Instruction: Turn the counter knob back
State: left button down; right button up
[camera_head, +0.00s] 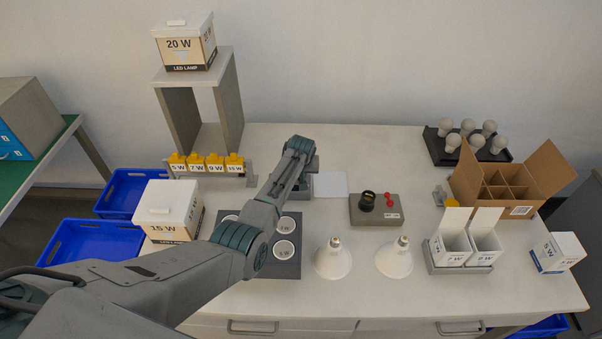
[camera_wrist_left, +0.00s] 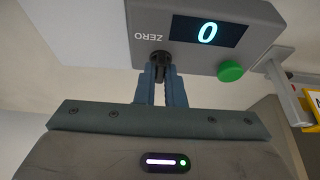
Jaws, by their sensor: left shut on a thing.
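The counter (camera_wrist_left: 215,55) is a grey box that fills the top of the left wrist view. Its dark display (camera_wrist_left: 208,31) reads 0, and the word ZERO is printed beside the knob. The small black counter knob (camera_wrist_left: 160,57) sits on the near face. My left gripper (camera_wrist_left: 158,76) is shut on the knob, with a blue-grey finger on each side of it. In the head view my left arm crosses the table and hides its own fingers, the knob and most of the counter. My right gripper is not in view.
A green button (camera_wrist_left: 230,71) is on the counter, right of the knob. On the table are a grey tester box (camera_head: 376,214), two white reflector bulbs (camera_head: 333,259) (camera_head: 395,259), a dark socket tray (camera_head: 285,262) and an open divided carton (camera_head: 515,178). Yellow-topped labelled blocks (camera_head: 206,164) stand behind the arm.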

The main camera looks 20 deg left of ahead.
pick_arm(q)
jog(key=c, duration=1.5)
grip_release()
jog(key=shift+r, duration=0.1)
jog(key=b+v, duration=0.2)
jog(key=v, duration=0.8)
jog(key=shift+s+d+r, duration=0.1)
jog(key=shift+s+r, duration=0.1)
jog(key=shift+r, duration=0.1)
jog(key=shift+f, duration=0.1)
